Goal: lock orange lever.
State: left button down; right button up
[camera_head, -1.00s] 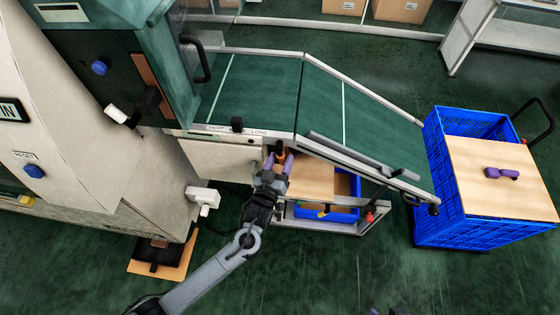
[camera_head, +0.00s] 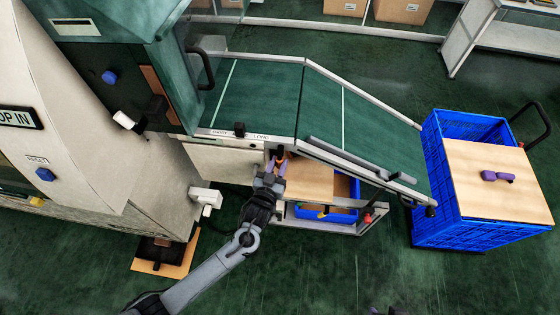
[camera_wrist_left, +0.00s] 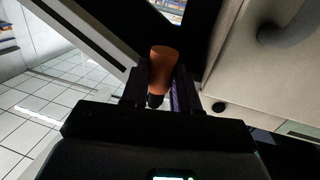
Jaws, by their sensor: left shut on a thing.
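The orange lever (camera_wrist_left: 160,64) shows between the purple fingers of my left gripper (camera_wrist_left: 159,88) in the left wrist view. The gripper is shut on it, with a finger on each side. In the head view the left gripper (camera_head: 277,168) is under the edge of the conveyor chute, and only a little orange of the lever (camera_head: 284,156) shows at its fingertips. The lever's mount is hidden. My right gripper is not clearly in view; only a small dark piece shows at the bottom edge.
The green sloped conveyor (camera_head: 265,95) runs right toward a blue crate cart (camera_head: 432,215) with a board on top. Under it, a low shelf holds a blue bin (camera_head: 346,212) and a board (camera_head: 308,183). A white box (camera_head: 205,196) juts from the machine at left.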

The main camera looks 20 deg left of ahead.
pick_arm(q)
jog(key=shift+s+a+r+m+g+p, duration=0.15)
jog(key=shift+a+m+p, duration=0.1)
jog(key=shift+m+p, duration=0.5)
jog(key=shift+a+m+g+p, duration=0.1)
jog(key=shift+a+m+p, duration=0.15)
jog(key=shift+m+p, duration=0.45)
jog(key=shift+s+a+r+m+g+p, duration=0.15)
jog(key=shift+a+m+p, duration=0.1)
jog(key=shift+m+p, duration=0.45)
jog(key=shift+w+f, duration=0.1)
jog(key=c, duration=0.8)
grip_release()
jog(key=shift+c, duration=0.2)
jog(key=s+d+r, duration=0.1)
jog(key=s, duration=0.9)
jog(key=shift+s+r+p, duration=0.2)
jog(key=shift+s+p, duration=0.15)
jog(key=shift+p, duration=0.05)
